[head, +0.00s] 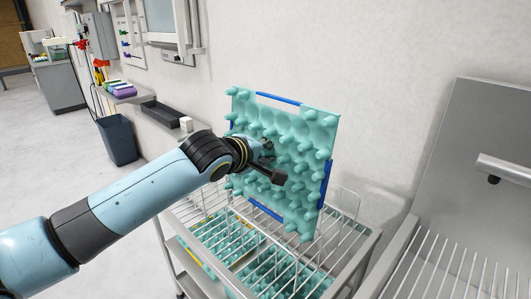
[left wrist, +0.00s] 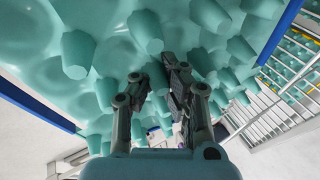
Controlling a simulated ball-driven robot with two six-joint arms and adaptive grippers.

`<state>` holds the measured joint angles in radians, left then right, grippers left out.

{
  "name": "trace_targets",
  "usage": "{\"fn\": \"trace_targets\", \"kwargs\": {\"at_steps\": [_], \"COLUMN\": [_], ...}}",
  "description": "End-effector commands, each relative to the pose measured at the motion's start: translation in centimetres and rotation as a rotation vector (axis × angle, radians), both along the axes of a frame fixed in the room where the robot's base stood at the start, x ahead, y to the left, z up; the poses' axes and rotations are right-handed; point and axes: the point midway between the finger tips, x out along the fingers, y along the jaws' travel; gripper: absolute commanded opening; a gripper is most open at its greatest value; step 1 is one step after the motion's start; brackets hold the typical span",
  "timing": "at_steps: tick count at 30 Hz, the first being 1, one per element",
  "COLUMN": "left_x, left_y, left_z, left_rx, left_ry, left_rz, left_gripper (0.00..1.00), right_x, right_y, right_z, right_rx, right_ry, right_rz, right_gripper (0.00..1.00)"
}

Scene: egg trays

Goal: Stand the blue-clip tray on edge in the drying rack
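The blue-clip tray (head: 322,150) is a teal egg tray with rows of knobs and blue clips on its edges. It is upright, slightly tilted, above the drying rack (head: 352,262), with its lower corner in front of the rack's wires. I cannot tell whether it touches the rack. My left gripper (head: 268,160) is at the middle of the tray's knobbed face. In the left wrist view, the fingers (left wrist: 164,88) are close together among the knobs of the tray (left wrist: 105,25), apparently shut on it; the exact contact is hidden. My right gripper is out of view.
More teal trays (head: 275,278) lie below the rack's wires, one with a yellow edge (head: 203,260). A grey metal panel (head: 475,150) and a second wire rack (head: 445,265) stand at the right. The wall is close behind. A dark bin (head: 117,140) stands farther left.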

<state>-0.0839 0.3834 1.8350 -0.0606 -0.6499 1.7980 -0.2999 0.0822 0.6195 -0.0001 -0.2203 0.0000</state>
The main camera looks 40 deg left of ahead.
Motion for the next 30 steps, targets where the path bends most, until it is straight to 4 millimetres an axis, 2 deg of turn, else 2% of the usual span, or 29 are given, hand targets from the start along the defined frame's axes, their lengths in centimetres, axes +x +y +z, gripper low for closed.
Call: {"fn": "trace_targets", "kwargs": {"at_steps": [30], "left_x": [0.0], "left_y": [0.0], "left_z": [-9.2], "left_rx": [-0.001], "left_ry": [0.000], "left_rz": [0.000], "left_gripper": [0.00], "right_x": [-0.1], "right_y": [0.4], "right_z": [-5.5], "right_rx": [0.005], "right_ry": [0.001], "right_rz": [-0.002], "right_gripper": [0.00]}}
